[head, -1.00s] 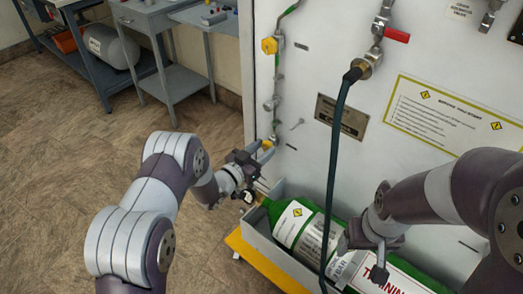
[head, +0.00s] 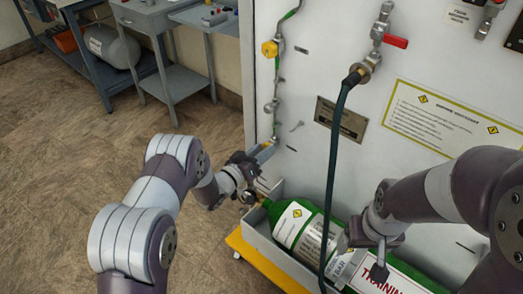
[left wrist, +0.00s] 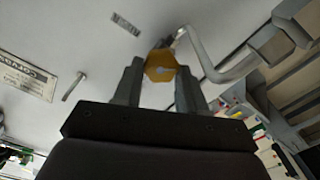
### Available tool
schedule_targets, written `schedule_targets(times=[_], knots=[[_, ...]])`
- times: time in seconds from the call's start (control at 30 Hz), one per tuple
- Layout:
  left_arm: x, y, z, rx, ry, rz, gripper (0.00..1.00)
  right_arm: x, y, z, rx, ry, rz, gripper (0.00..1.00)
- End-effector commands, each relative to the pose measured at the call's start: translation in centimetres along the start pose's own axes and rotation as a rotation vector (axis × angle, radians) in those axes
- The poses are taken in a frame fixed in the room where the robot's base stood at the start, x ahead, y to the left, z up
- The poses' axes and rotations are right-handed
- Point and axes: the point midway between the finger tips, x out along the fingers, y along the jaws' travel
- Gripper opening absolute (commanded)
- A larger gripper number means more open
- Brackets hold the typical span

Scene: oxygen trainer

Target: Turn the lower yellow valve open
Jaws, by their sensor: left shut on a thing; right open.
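The lower yellow valve (left wrist: 160,65) is a yellow knob on the pipe at the panel's left edge. In the left wrist view it sits between the two fingertips of my left gripper (left wrist: 159,80), which is shut on it. In the head view my left gripper (head: 265,151) is at the panel's lower left, and its fingers hide most of that knob. My right gripper (head: 379,262) is open, over the green cylinder and away from the valves.
Another yellow valve (head: 269,49) is higher on the same pipe. A green cylinder (head: 306,232) lies in a grey tray with a yellow base (head: 262,267) below. A dark hose (head: 334,165) hangs down the panel. Floor on the left is clear.

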Motion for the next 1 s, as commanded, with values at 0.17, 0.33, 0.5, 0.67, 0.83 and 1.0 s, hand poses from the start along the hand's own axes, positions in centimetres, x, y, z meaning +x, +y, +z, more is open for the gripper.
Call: schedule_targets(times=[0.17,0.33,0.5,0.67,0.83,1.0], knots=[[0.0,-0.03,-0.1,-0.082,0.001,0.0,0.11,-0.3,0.0,-0.03,0.0,0.0,0.0,0.79],[0.0,-0.07,-0.09,-0.128,0.002,0.0,0.11,-0.39,0.0,-0.05,0.0,0.0,0.0,0.79],[0.01,-0.1,-0.08,-0.147,0.002,0.0,0.11,-0.41,0.0,-0.05,0.0,0.0,0.0,0.79],[0.01,-0.11,-0.08,-0.149,0.002,0.0,0.11,-0.41,0.0,-0.05,0.0,0.0,0.0,0.79],[0.01,-0.11,-0.09,-0.148,0.002,-0.001,0.11,-0.41,0.0,-0.05,0.0,0.0,0.0,0.79],[0.0,-0.1,-0.07,-0.148,0.002,0.0,0.67,-0.41,0.0,-0.05,0.0,0.0,0.0,0.79]])
